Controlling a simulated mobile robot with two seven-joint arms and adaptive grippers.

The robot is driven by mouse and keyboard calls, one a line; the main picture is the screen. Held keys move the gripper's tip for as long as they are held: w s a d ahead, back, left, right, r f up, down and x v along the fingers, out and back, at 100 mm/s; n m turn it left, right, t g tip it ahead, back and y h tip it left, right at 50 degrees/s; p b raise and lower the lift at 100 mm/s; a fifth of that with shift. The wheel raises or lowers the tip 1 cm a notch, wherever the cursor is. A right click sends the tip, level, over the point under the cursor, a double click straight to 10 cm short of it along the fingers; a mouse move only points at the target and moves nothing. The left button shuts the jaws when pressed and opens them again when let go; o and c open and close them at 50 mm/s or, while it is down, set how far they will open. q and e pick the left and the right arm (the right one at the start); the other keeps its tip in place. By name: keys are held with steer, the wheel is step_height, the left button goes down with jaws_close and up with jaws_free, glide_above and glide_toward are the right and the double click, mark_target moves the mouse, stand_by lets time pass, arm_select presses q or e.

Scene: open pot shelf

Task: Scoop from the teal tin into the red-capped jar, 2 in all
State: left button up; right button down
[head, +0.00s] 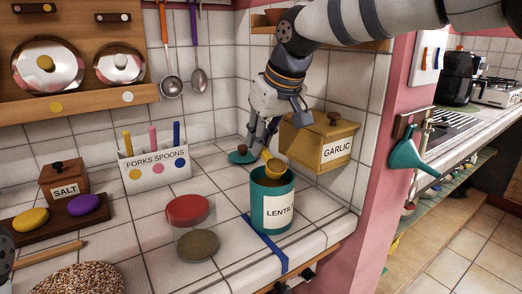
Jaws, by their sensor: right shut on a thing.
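The teal tin (270,217), labelled "LENTIL" as far as it shows, stands open on the tiled counter. My right gripper (262,143) is shut on a small yellow scoop (275,166), held at the tin's mouth by its back rim. I cannot tell whether the scoop holds anything. A teal lid with a brown knob (242,155) lies behind the tin. My left gripper is not in view.
A garlic box (318,140) stands close behind the tin at right. A forks-and-spoons holder (155,166), a salt box (64,182) and a dark tray (62,217) with yellow and purple lids are at left. Blue tape (268,248) crosses the counter near its front edge.

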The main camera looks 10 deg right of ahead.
steer(key=shift+r, duration=2.45)
